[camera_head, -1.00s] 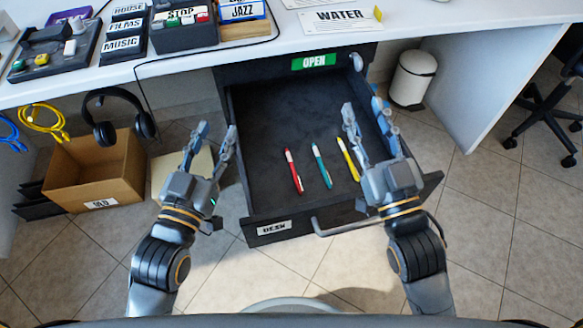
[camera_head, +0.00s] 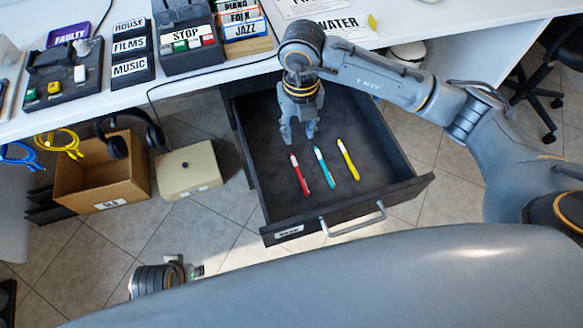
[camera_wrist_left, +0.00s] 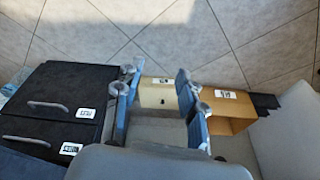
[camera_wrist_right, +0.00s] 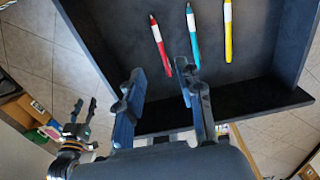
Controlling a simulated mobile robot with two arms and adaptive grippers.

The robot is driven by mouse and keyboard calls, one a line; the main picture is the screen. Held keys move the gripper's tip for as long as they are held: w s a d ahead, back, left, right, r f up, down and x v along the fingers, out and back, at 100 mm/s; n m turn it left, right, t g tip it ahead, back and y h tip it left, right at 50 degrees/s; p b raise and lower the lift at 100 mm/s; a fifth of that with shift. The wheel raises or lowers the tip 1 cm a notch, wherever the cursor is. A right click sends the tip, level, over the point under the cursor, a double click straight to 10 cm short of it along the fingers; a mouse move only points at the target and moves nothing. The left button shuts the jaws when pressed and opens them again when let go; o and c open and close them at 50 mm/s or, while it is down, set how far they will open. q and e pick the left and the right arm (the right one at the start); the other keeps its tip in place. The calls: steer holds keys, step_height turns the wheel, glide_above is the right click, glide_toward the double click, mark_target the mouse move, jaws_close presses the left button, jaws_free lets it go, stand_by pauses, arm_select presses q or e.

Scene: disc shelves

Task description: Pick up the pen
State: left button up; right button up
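Three pens lie side by side in the open dark drawer (camera_head: 285,200): a red pen (camera_head: 299,174), a teal pen (camera_head: 324,167) and a yellow pen (camera_head: 348,160). My right gripper (camera_head: 298,142) points down over the drawer, behind the red pen's upper end, with its fingers apart. In the right wrist view, its open fingers (camera_wrist_right: 158,92) are empty; the red pen (camera_wrist_right: 160,46) and teal pen (camera_wrist_right: 192,38) lie beyond them. My left gripper is mostly cut off low in the head view; the left wrist view shows its fingers (camera_wrist_left: 156,82) apart, with nothing between them held.
The drawer handle (camera_head: 353,220) sticks out at the front. A cardboard box (camera_head: 103,181) and a beige box (camera_head: 188,170) stand on the floor to the left. Headphones (camera_head: 117,147) hang by the cardboard box. The desk (camera_head: 178,85) edge runs behind the drawer, with signs and devices on it.

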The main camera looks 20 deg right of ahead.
steer(key=b, duration=0.1)
glide_above(296, 165)
steer(key=f, duration=0.7)
steer(key=shift+d+f, duration=0.2)
steer(key=shift+d, duration=0.05)
steer(key=f, duration=0.2)
steer(key=f+b, duration=0.1)
steer(key=f, duration=0.2)
steer(key=shift+a+f, duration=0.25)
steer(key=shift+f, duration=0.35)
arm_select(q)
step_height(296, 165, up, 9)
steer(key=shift+s+a, duration=0.15)
steer(key=shift+s, duration=0.3)
arm_select(e)
jaws_close()
